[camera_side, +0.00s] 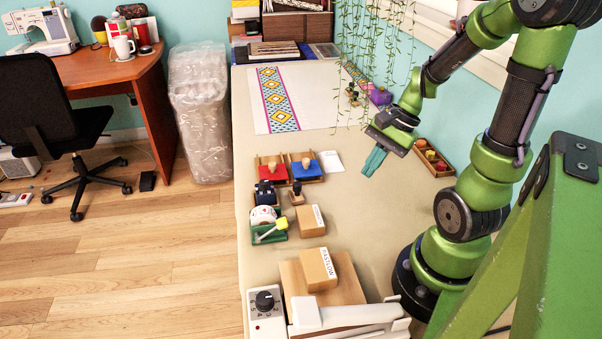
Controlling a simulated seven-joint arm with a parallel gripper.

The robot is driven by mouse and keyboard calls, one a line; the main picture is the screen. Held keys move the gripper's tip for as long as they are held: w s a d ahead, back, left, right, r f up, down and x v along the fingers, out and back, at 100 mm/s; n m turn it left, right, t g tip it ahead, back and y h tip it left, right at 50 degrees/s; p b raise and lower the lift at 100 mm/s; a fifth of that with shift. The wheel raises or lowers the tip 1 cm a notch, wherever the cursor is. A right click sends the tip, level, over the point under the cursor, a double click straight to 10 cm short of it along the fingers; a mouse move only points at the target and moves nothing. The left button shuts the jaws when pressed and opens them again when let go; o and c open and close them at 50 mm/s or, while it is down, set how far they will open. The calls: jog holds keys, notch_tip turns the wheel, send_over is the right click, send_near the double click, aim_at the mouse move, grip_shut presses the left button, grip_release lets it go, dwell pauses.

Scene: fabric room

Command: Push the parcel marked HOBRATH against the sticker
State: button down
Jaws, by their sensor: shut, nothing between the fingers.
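Two brown cardboard parcels with white labels stand on the work table. One parcel (308,221) sits mid-table; its label is too small to read. The other parcel (313,271) is nearer the camera, on a wooden board (348,291); its label has dark lettering that I cannot read surely. I cannot tell which is marked HOBRATH. A small white sheet (331,162) lies flat on the table; I cannot tell if it is the sticker. My gripper (373,163), with teal fingers, is shut and empty, right of the white sheet and apart from both parcels.
A wooden box (431,157) is right of my gripper. A device with a dial (266,302) is at the near end. Table between gripper and parcels is clear.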

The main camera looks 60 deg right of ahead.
aim_at(310, 206)
notch_tip(310, 206, down, 3)
jog(key=s+d+m+t+y, duration=0.1)
jog(key=s+d+m+y, duration=0.15)
jog(key=m, duration=0.35)
jog(key=w+a+f+m, duration=0.1)
jog(key=w+f, duration=0.1)
jog(key=w+a+f+m+t, duration=0.1)
jog(key=w+a+f, duration=0.2)
jog(key=w+f, duration=0.1)
jog(key=shift+w+a+f+m+t, duration=0.1)
jog(key=shift+a+f+m+t, duration=0.1)
jog(key=shift+m+t, duration=0.2)
jog(key=shift+w+a+f, duration=0.25)
jog(key=shift+w+a, duration=0.9)
jog(key=shift+w, duration=0.1)
jog(key=shift+w+a, duration=0.3)
jog(key=shift+w, duration=0.05)
jog(key=shift+w+a, duration=1.2)
jog(key=shift+a, duration=0.1)
